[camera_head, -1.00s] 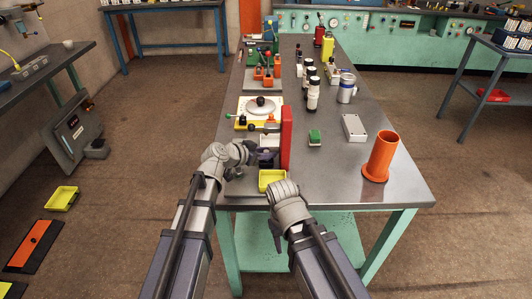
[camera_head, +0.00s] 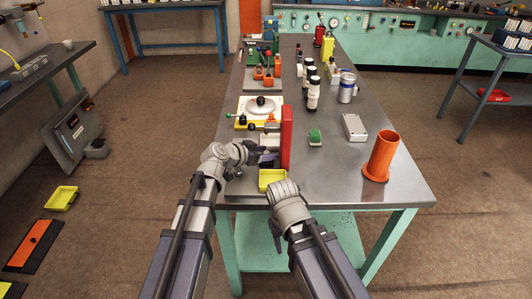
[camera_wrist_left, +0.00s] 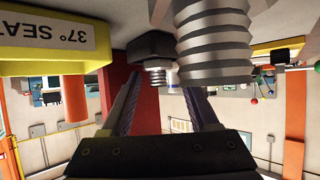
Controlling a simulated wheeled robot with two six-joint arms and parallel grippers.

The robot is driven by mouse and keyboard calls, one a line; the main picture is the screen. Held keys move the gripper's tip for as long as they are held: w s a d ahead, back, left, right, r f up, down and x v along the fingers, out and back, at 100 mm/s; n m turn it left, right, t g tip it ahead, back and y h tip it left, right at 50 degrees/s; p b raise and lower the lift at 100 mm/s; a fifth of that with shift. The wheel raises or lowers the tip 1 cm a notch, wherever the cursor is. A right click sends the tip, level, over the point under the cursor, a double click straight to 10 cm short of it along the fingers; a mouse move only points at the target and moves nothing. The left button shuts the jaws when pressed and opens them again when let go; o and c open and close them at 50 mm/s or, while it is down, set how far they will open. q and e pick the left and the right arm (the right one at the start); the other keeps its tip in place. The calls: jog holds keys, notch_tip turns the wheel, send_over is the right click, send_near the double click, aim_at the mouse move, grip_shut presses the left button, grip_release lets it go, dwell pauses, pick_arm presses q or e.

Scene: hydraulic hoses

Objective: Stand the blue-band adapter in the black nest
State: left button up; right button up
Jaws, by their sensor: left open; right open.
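My left gripper (camera_wrist_left: 162,88) is open in the left wrist view, its two fingers apart. A black hex-shaped piece with a short silver threaded end (camera_wrist_left: 153,58) shows just beyond the fingertips, near the gap between them. A large silver threaded part (camera_wrist_left: 213,42) is close to the camera, right of it. I cannot make out a blue band on either piece, nor tell which is the adapter. In the head view my left gripper (camera_head: 256,154) is low over the near-left bench, at a small dark area where the nest cannot be made out. My right gripper (camera_head: 276,240) is open before the bench edge.
A red upright block (camera_head: 287,138) stands close right. An orange cylinder (camera_head: 382,156) stands farther right.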

pick_arm(q)
jog(key=shift+s, duration=0.1)
jog(key=p+v, duration=0.4)
jog(key=v, duration=0.3)
jog(key=shift+s+a+r, duration=0.2)
jog(key=shift+a, duration=0.05)
jog(key=shift+f, duration=0.1)
dwell(0.4)
